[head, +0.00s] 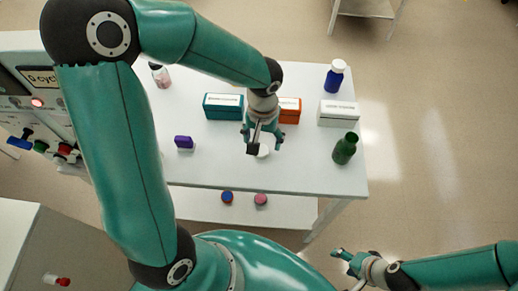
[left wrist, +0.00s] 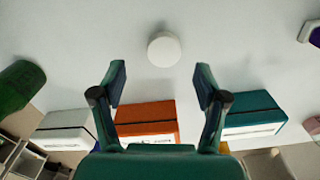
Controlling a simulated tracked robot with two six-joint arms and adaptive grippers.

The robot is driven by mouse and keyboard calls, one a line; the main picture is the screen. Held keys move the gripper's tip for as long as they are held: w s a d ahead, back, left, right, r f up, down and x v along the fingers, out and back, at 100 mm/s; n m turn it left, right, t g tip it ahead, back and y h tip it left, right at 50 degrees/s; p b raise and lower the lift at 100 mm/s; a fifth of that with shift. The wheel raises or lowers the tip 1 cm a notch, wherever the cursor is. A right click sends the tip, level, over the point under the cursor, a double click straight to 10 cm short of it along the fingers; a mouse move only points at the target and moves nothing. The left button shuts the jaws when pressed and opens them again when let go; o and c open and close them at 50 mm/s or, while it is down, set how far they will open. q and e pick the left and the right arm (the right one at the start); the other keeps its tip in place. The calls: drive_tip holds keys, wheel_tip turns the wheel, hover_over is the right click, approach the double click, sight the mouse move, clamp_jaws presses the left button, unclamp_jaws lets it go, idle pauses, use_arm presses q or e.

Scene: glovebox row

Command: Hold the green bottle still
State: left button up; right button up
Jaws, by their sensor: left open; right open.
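The green bottle (head: 345,148) stands upright near the right edge of the white table. In the left wrist view the green bottle (left wrist: 18,86) shows at the far left, outside the fingers. My left gripper (head: 262,140) is open and empty above the middle of the table, left of the bottle. In the left wrist view its fingers (left wrist: 161,78) are spread, with a round white object (left wrist: 164,49) on the table beyond them. My right gripper (head: 343,262) is open, in front of the table and below the bottle in the head view, apart from it.
A teal box (head: 223,107), an orange box (head: 290,110) and a white box (head: 338,113) stand along the back. A blue bottle (head: 335,76) is behind the white box. A purple object (head: 184,142) lies left. Two small round items sit on the lower shelf (head: 290,212).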

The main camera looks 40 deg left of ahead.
sight(261, 152)
use_arm(q)
drive_tip(key=f, duration=0.3)
drive_tip(key=f+p, duration=0.1)
drive_tip(key=f, duration=0.1)
drive_tip(key=shift+s+a, duration=0.1)
drive_tip(key=shift+a, duration=0.15)
drive_tip(key=c, duration=0.8)
